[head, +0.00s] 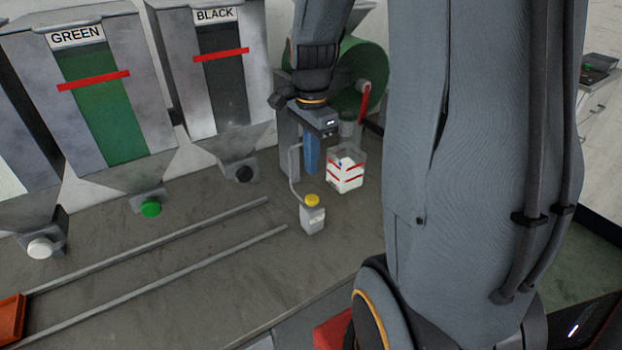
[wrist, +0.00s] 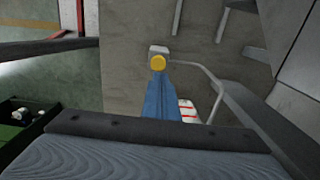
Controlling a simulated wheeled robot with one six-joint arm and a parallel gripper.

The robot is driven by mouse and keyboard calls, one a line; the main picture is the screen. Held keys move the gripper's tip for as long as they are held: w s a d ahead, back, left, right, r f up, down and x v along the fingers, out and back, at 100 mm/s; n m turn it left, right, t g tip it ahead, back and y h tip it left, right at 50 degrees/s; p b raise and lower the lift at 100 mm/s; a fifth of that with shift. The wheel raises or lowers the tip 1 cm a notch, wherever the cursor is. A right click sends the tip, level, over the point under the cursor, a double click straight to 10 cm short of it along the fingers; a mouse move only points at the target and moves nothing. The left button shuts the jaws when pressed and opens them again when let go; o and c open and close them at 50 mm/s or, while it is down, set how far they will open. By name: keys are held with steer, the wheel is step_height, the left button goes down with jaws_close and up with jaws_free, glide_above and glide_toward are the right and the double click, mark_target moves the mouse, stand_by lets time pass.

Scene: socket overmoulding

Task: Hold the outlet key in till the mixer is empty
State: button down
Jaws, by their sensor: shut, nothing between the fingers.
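The yellow outlet key (head: 312,200) tops a small grey box on the bench, joined by a thin pipe to the mixer's stand. My gripper (head: 312,170) points down with its blue fingers shut and empty; the tips show above the key with a visible gap. In the wrist view the key (wrist: 158,63) lies just beyond the fingertips (wrist: 160,72); I cannot tell the exact height between them. The mixer's green drum (head: 366,75) is behind my arm and partly hidden; its inside is not visible. A clear box (head: 346,182) with red lines stands below it with white contents.
Hoppers labelled GREEN (head: 113,110) and BLACK (head: 222,80) stand at the back left, with a green knob (head: 150,208) and a black knob (head: 244,173) below. A white knob (head: 40,247) is further left. Two rails (head: 165,290) cross the bench; an orange bin (head: 11,318) sits at left.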

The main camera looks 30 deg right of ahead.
steer(key=shift+r+b, duration=0.3)
steer(key=shift+r, duration=1.75)
